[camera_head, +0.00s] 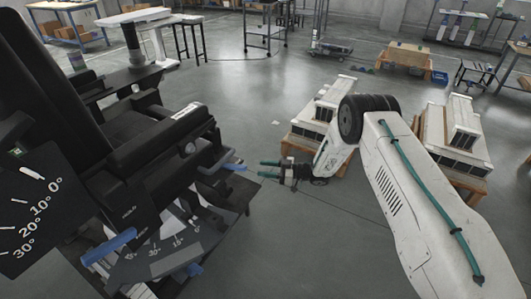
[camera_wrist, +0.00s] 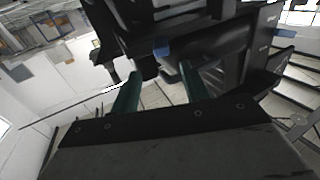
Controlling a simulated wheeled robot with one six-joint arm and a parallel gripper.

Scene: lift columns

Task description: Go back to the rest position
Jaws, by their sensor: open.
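My gripper (camera_head: 266,168) has two teal fingers and is open. In the head view it points left toward a black adjustable chair (camera_head: 120,125), with nothing visible between its fingers. A blue-tipped lever (camera_head: 233,166) on the chair's side shows just left of the fingertips; a small gap appears between them in the picture. In the wrist view the gripper (camera_wrist: 160,72) has its fingers spread, with the black chair (camera_wrist: 215,30) ahead and a small blue part (camera_wrist: 162,51) seen beyond and between the fingertips.
White column units lie on a wooden pallet (camera_head: 300,147) behind my arm and on another (camera_head: 466,180) at right. A blue handle (camera_head: 108,247) and angle dial (camera_head: 30,205) are on the chair. Tables and a cart (camera_head: 266,32) stand at the back. The middle floor is clear.

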